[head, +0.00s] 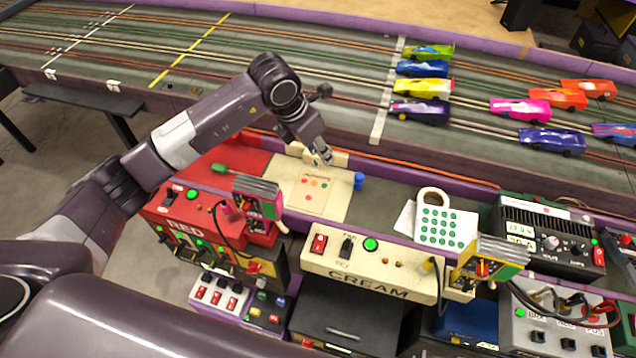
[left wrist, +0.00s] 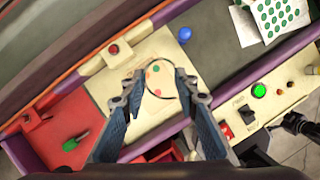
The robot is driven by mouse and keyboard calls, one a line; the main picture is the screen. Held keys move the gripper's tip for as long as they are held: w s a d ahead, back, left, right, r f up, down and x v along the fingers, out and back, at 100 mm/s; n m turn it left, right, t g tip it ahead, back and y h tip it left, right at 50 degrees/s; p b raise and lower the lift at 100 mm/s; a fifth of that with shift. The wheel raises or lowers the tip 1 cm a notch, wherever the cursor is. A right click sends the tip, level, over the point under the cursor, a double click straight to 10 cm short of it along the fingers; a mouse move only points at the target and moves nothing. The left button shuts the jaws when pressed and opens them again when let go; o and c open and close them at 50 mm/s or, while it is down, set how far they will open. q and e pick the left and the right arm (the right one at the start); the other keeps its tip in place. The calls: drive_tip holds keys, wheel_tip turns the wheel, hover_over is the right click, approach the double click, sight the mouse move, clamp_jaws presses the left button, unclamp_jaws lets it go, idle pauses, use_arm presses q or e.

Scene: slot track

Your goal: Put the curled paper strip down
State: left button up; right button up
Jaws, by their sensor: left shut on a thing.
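My left gripper (head: 322,160) hangs over the cream panel with coloured dots, beside the track's near edge. In the left wrist view its two fingers (left wrist: 160,76) stand apart, with a thin curled strip (left wrist: 169,62) between them. The strip shows as a fine dark loop, edge-on, held above the cream panel (left wrist: 120,90). In the head view the strip is too small to make out at the fingertips.
A blue knob (head: 358,181) stands right of the panel. RED (head: 186,226) and CREAM (head: 372,281) control boxes line the front. Several toy cars (head: 422,88) are on the track.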

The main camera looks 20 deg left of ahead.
sight(323, 191)
use_arm(q)
wheel_tip(323, 191, down, 14)
drive_tip(key=shift+w+f+p, duration=0.1)
drive_tip(key=shift+w+p, duration=0.05)
drive_tip(key=shift+p, duration=0.25)
drive_tip(key=shift+f, duration=0.1)
drive_tip(key=o, duration=0.7)
drive_tip(key=shift+c, duration=0.2)
drive_tip(key=shift+a+r, duration=0.1)
drive_tip(key=shift+r, duration=0.25)
drive_tip(key=b+v, duration=0.1)
drive_tip(key=v, duration=1)
drive_tip(key=shift+s+r, duration=0.2)
drive_tip(key=shift+r, duration=0.1)
